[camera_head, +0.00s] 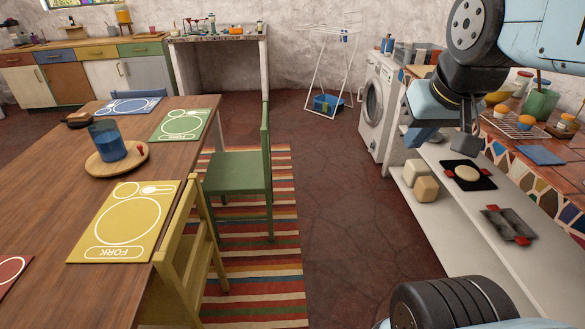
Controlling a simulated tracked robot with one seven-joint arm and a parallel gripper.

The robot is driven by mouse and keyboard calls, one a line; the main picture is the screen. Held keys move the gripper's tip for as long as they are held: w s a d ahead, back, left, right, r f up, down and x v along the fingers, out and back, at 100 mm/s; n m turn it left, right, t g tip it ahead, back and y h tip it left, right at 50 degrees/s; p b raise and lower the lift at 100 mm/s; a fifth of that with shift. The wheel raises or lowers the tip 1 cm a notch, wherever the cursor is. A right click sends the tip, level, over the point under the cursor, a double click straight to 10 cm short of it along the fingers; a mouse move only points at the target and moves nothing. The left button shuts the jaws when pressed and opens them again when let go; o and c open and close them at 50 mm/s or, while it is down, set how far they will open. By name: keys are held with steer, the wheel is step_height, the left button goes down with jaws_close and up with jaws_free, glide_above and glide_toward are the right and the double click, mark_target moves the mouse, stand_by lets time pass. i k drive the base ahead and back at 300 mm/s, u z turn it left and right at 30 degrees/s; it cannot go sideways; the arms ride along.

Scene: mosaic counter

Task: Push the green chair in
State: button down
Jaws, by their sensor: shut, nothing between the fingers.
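The green chair (238,174) stands upright on the striped rug, at the right side of the long wooden table (55,170). Its seat points left toward the table and its tall back (267,145) is on the right, clear of the table edge. The seat's left edge meets the table's edge in the picture; how far it reaches beneath cannot be told. A green placemat (180,125) lies on the table in front of it. My gripper (422,136) is at the upper right, shut and empty, well to the right of the chair and apart from it.
A yellow chair (190,260) stands nearer, beside the yellow placemat (125,222). Open floor (335,220) lies between the rug (255,285) and the white shelf unit (450,245) on the right. A washing machine (378,110) and drying rack (330,65) stand farther back.

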mark_target(244, 173)
steer(key=u, duration=0.05)
steer(key=i, duration=2.2)
